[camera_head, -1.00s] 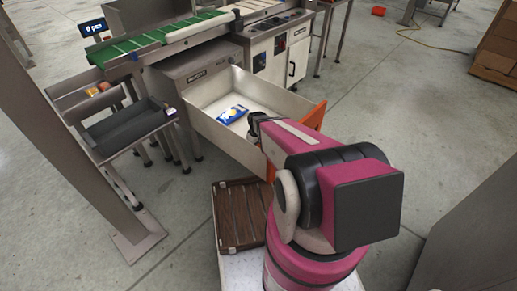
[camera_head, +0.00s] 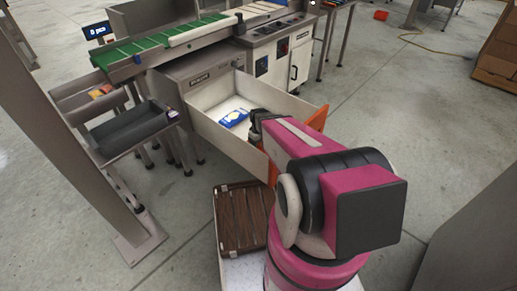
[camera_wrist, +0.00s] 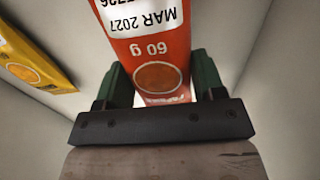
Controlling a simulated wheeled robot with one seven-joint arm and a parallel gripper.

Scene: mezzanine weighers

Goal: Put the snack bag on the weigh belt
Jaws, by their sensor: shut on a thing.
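My gripper (camera_head: 254,124) is over the open drawer in the head view. In the wrist view its jaws (camera_wrist: 165,88) are shut on an orange-red snack bag (camera_wrist: 152,50) printed "60 g" and "MAR 2027". That bag's far end runs out of the frame, and my arm hides it in the head view. A long green belt (camera_head: 140,46) runs along the machine top at upper left; I take it as the weigh belt.
The open pale drawer (camera_head: 205,123) has an orange front. A yellow packet (camera_wrist: 35,62) shows in the wrist view. A dark tray (camera_head: 130,127) and a post (camera_head: 75,130) stand left.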

